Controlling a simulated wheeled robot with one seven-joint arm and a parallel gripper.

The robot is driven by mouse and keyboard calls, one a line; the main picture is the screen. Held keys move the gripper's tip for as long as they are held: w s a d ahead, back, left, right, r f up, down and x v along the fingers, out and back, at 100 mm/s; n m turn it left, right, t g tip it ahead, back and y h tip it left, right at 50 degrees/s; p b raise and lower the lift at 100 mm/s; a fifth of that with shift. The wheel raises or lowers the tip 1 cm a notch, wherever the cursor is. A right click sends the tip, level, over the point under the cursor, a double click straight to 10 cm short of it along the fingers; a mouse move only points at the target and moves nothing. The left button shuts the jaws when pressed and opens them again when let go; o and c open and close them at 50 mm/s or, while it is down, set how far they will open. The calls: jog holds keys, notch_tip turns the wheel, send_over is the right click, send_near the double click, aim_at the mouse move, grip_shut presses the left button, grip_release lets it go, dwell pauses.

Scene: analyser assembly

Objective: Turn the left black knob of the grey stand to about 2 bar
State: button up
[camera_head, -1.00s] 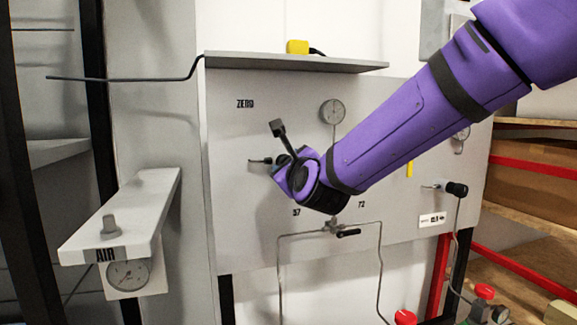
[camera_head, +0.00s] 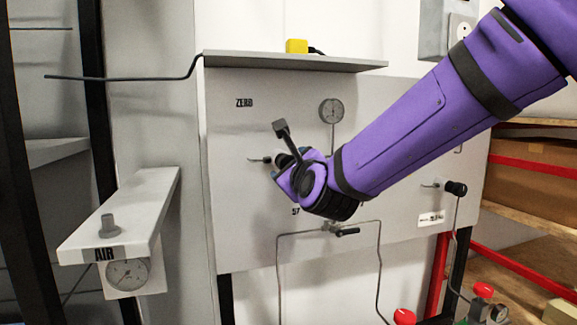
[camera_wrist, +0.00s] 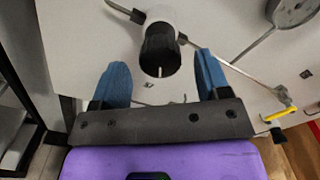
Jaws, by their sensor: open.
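The grey stand (camera_head: 235,190) is an upright panel marked ZERO. Its left black knob (camera_wrist: 160,52) shows in the wrist view with a white line on its face, on a pale round collar. In the head view that knob is mostly hidden by my gripper (camera_head: 283,178). My gripper (camera_wrist: 162,76) is open, with one blue finger on each side below the knob and gaps on both sides. The fingers do not appear to touch it. A round gauge (camera_head: 331,111) sits above on the panel; its reading is too small to tell.
A second black knob (camera_head: 455,188) is at the panel's right. A shelf (camera_head: 295,62) with a yellow block (camera_head: 297,46) juts out above. Thin pipes and a valve (camera_head: 347,231) lie below. An AIR bracket with a gauge (camera_head: 127,272) stands at the left.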

jog(key=v, duration=0.8)
jog(key=s+d+f+n+g+h, duration=0.2)
jog(key=s+d+n+g, duration=0.4)
jog(key=s+d+n, duration=0.5)
jog(key=s+d+f+n+g+h, duration=0.3)
jog(key=s+d+f+n+g, duration=0.2)
jog(key=s+d+n, duration=0.6)
jog(key=d+n+g, duration=0.1)
jog(key=d+n, duration=0.2)
jog(key=d, duration=0.1)
jog(key=shift+s, duration=0.4)
